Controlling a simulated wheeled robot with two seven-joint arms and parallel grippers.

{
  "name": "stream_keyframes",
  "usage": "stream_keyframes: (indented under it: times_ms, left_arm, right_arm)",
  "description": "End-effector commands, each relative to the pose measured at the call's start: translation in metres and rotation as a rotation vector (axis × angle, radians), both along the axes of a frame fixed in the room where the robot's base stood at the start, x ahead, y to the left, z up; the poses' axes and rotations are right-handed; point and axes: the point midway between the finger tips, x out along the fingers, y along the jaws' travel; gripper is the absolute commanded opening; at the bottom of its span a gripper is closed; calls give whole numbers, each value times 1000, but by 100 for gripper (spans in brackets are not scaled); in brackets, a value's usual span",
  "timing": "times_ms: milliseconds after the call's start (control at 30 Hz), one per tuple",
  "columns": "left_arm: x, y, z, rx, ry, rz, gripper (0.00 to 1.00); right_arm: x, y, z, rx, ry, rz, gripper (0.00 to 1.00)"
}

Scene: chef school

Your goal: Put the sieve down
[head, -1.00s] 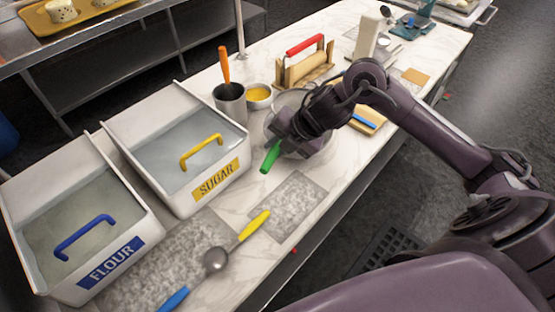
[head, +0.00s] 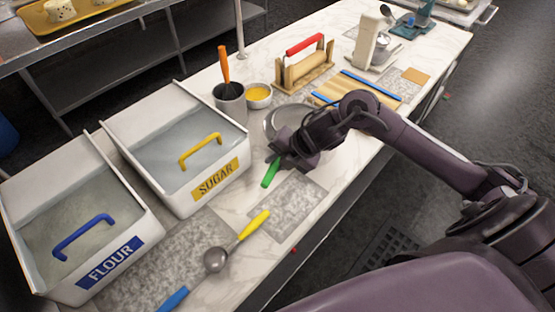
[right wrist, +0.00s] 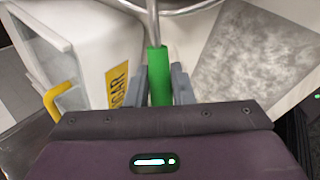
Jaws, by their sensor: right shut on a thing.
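The sieve shows mainly as its green handle (head: 270,173), which sticks out to the lower left of my right gripper (head: 284,160). In the right wrist view, the green handle (right wrist: 159,78) stands between the two fingers, and my right gripper (right wrist: 158,88) is shut on it. A thin metal shaft (right wrist: 152,24) runs from the handle up to a round metal rim at the top edge. In the head view my wrist hides most of the sieve's head, close to a round grey bowl (head: 273,122) on the marble counter (head: 243,196). My left gripper is not in view.
The sugar bin (head: 160,115) stands left of the gripper, the flour bin (head: 72,165) farther left. A yellow-handled spoon (head: 216,260) lies in front. A grey speckled patch (head: 287,205) is partly free.

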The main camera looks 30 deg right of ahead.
Motion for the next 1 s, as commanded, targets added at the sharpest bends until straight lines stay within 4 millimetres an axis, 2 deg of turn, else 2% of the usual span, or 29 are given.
stream_keyframes:
  times_ms: [233,267,433,733,867,1000]
  left_arm:
    - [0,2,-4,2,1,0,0]
    - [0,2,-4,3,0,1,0]
    - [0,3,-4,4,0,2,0]
    - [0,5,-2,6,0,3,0]
    - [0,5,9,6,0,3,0]
    - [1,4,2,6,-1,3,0]
  right_arm:
    - [1,0,-4,0,-2,0,0]
    - [0,0,-5,0,0,0,22]
    - [0,0,-5,0,0,0,43]
    - [0,0,-2,1,-1,0,43]
    - [1,0,11,1,-2,-1,43]
    - [-11,-10,28,-7,-4,2,43]
